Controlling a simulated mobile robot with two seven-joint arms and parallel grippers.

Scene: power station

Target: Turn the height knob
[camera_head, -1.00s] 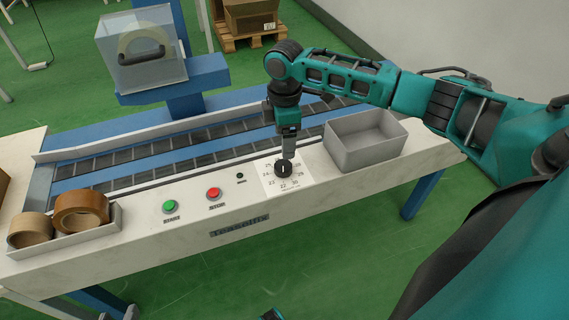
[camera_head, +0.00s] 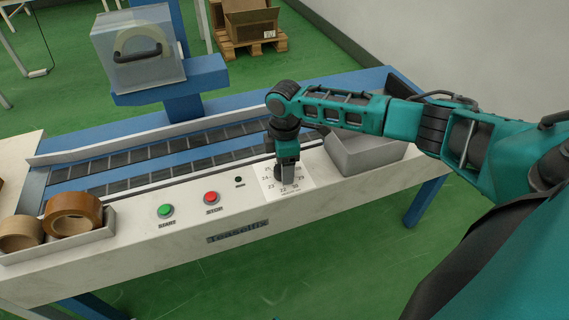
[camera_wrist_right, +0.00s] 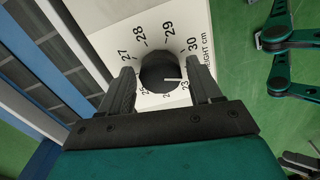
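The height knob (camera_wrist_right: 158,72) is a dark round dial with a white pointer line, on a white plate (camera_wrist_right: 120,42) printed with numbers. In the right wrist view its pointer faces the picture's right, between the 30 and the 23. My right gripper (camera_wrist_right: 162,84) is open, with one finger on each side of the knob; whether either touches it I cannot tell. In the head view my right gripper (camera_head: 286,180) comes down over the knob and hides most of it. My left gripper is not in the head view.
On the same panel are a green start button (camera_head: 166,210), a red stop button (camera_head: 211,197) and a small black button (camera_head: 238,180). A grey bin (camera_head: 365,152) stands close right of my wrist. Tape rolls (camera_head: 73,213) sit in a tray at left. A conveyor (camera_head: 140,172) runs behind.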

